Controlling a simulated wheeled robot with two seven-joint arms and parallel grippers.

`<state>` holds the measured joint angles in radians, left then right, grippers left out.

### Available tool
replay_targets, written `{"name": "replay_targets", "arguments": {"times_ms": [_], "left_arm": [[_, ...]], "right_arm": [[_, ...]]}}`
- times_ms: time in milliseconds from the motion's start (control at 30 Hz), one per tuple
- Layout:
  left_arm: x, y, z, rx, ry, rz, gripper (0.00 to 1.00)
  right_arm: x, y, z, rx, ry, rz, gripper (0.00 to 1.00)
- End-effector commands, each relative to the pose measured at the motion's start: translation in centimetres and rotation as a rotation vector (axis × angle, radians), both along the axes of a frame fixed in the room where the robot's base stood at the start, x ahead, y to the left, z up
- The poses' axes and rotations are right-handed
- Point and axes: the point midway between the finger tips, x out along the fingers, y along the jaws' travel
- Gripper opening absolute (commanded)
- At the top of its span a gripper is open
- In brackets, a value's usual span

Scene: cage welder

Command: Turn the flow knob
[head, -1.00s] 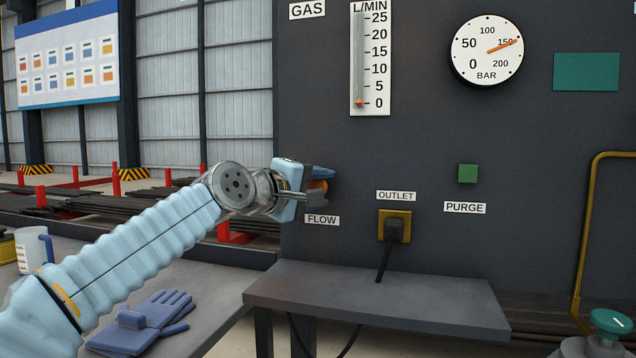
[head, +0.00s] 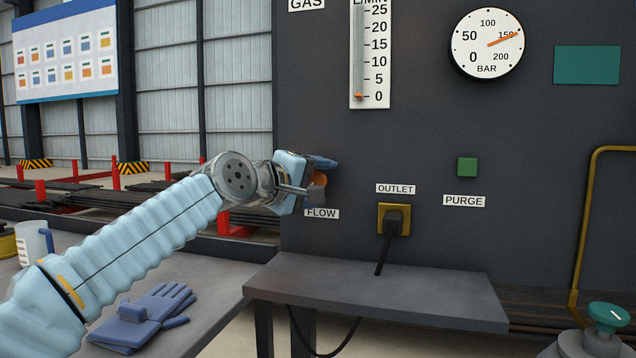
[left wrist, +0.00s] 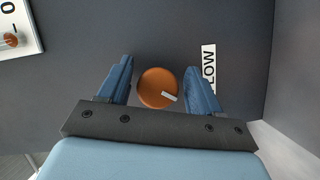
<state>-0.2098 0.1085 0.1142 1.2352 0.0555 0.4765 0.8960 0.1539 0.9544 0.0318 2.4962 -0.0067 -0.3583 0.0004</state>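The flow knob is an orange round knob (left wrist: 157,88) with a white pointer mark, on the dark grey panel beside the FLOW label (left wrist: 209,68). My left gripper (left wrist: 158,80) is open with one blue finger on each side of the knob. Small gaps seem to show between the fingers and the knob. In the head view the gripper (head: 322,178) is at the panel just above the FLOW label, partly covering the knob (head: 319,191). The L/MIN flow gauge (head: 370,60) has its orange marker at 0. My right gripper is not in view.
A pressure dial (head: 487,43) reads about 150 bar. A green PURGE button (head: 467,167) and a plugged outlet (head: 394,220) are right of the knob. A grey shelf (head: 375,290) juts out below. Blue gloves (head: 145,318) lie on a table at lower left.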

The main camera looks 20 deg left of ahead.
Motion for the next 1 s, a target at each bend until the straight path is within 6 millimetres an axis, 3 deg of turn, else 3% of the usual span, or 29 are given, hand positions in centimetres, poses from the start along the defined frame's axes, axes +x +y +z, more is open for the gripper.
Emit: {"name": "replay_targets", "arguments": {"times_ms": [267,700,1000], "left_arm": [[-1.3,0.6,0.1,-0.001,-0.003,0.002,0.64],[-10.3,4.6,1.2,-0.001,-0.003,0.002,0.64],[-12.6,5.5,1.6,0.0,0.0,0.001,0.64]], "right_arm": [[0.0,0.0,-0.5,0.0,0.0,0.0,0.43],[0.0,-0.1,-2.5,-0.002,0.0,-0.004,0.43],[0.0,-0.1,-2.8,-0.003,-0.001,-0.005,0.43]]}}
